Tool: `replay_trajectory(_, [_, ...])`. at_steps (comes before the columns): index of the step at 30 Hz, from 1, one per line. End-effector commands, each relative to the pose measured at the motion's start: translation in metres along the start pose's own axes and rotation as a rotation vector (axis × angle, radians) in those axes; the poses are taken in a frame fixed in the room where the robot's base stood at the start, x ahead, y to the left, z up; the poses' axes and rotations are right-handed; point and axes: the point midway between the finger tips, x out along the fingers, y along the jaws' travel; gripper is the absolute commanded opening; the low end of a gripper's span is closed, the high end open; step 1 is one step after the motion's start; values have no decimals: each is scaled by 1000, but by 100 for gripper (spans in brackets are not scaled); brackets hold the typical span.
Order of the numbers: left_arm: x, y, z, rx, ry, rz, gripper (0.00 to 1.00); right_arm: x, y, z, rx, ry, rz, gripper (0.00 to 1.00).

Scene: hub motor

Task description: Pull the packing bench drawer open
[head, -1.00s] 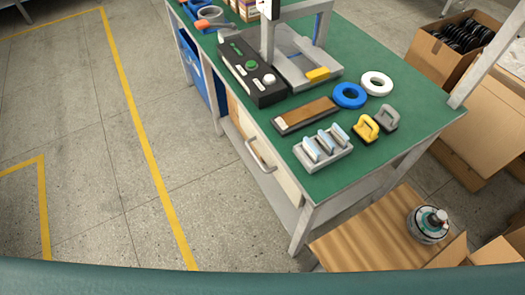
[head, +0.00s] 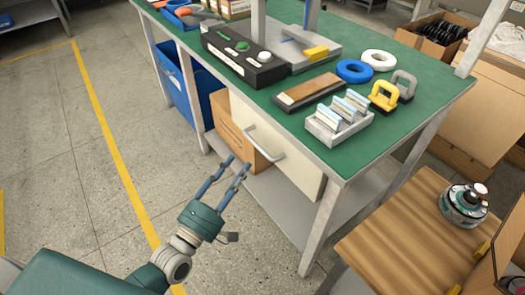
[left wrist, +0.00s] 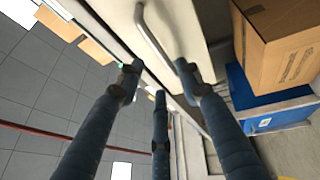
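The packing bench (head: 390,135) has a green top and grey legs. Its cream drawer front (head: 300,175) looks flush with the frame, so the drawer appears shut. A grey bar handle (head: 262,148) runs along the drawer front, and it also shows in the left wrist view (left wrist: 153,38). My left gripper (head: 238,163) is open and empty, its blue-grey fingers spread, just left of the handle. In the left wrist view the open fingers (left wrist: 158,70) point at the drawer front, near the handle's end; I cannot tell if any finger touches. My right gripper is out of view.
Under the bench stand a cardboard box (head: 240,130) and a blue bin (head: 185,90). A wooden table (head: 400,230) with a hub motor (head: 464,206) stands right of the bench. The floor left of the bench is clear.

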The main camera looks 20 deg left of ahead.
Motion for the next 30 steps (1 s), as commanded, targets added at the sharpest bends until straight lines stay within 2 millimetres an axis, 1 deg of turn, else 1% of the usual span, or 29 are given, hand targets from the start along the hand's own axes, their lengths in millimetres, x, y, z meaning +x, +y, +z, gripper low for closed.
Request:
replay_trajectory(9, [60,1,-1,4,1,3,36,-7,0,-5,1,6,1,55])
replay_trajectory(12, [76,1,0,4,1,2,36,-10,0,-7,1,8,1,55])
replay_trajectory(15, [88,0,0,5,1,-1,36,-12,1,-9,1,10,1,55])
replay_trajectory(18, [96,0,0,6,0,-2,36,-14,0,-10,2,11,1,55])
replay_trajectory(21, [99,-1,0,6,0,-3,36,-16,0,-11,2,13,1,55])
replay_trajectory(28, [99,-1,0,6,0,-4,36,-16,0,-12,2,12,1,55])
replay_trajectory(29, [99,-1,0,6,0,-4,32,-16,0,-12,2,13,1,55])
replay_trajectory(30, [99,-1,0,6,1,-3,24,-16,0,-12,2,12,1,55])
